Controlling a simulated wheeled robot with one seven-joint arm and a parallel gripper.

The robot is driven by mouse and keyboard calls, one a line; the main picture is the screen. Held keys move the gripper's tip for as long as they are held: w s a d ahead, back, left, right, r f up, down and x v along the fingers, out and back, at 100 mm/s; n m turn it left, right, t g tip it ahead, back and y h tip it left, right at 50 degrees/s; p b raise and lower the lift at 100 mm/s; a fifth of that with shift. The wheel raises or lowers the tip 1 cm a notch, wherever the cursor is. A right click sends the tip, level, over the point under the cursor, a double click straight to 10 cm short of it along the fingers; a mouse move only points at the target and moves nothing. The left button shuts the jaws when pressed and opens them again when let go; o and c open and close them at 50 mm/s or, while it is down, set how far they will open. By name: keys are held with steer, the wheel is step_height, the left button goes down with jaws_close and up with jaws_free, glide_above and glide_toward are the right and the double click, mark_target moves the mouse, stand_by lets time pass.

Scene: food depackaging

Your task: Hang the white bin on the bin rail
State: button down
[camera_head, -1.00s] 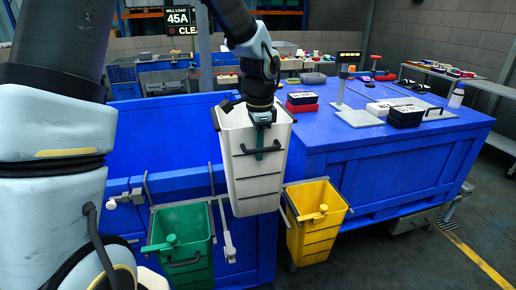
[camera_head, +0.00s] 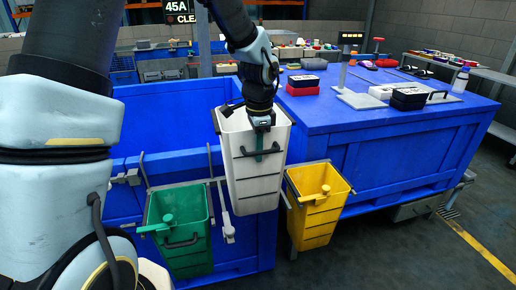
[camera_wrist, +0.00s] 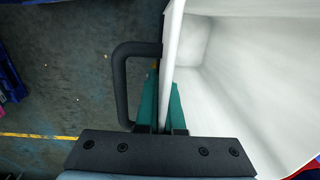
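The white bin (camera_head: 255,180) hangs upright from my gripper (camera_head: 261,140) in the head view, between the green bin and the yellow bin. In the wrist view, the teal fingers of my gripper (camera_wrist: 161,105) stand on either side of the wall of the white bin (camera_wrist: 220,85), one inside and one outside. The dark handle (camera_wrist: 122,85) is on its outer side. The bin rail (camera_head: 225,205) shows as grey metal on the front of the blue container, beside the green bin. The part behind the white bin is hidden.
The green bin (camera_head: 190,250) hangs to the left and the yellow bin (camera_head: 312,225) to the right, close to the white bin. A blue table (camera_head: 400,135) with boxes and a stand is at the right. The floor at the right is clear.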

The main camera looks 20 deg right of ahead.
mark_target(258, 199)
step_height(258, 199, down, 28)
steer(key=b, duration=1.7)
steer(key=shift+b, duration=0.35)
steer(key=shift+f, duration=0.1)
steer(key=c, duration=1)
jaws_free()
steer(key=shift+o, duration=0.2)
steer(key=r, duration=1)
steer(key=shift+s+r, duration=0.3)
steer(key=shift+r, duration=0.1)
steer(key=shift+a+r, duration=0.1)
steer(key=shift+a, duration=0.05)
steer(key=s+a+r+n+p, duration=0.1)
steer(key=a+r+n+p, duration=0.1)
steer(key=a+n, duration=0.4)
steer(key=s+a+r+n+p, duration=0.1)
steer(key=a+r+n, duration=0.3)
steer(key=a, duration=1)
steer(key=s+a+r+n+t+p, duration=0.1)
steer(key=a+r+n+p, duration=0.2)
steer(key=a+n, duration=0.5)
steer(key=shift+s+a+r, duration=0.15)
steer(key=shift+s+a, duration=0.2)
steer(key=shift+a, duration=0.55)
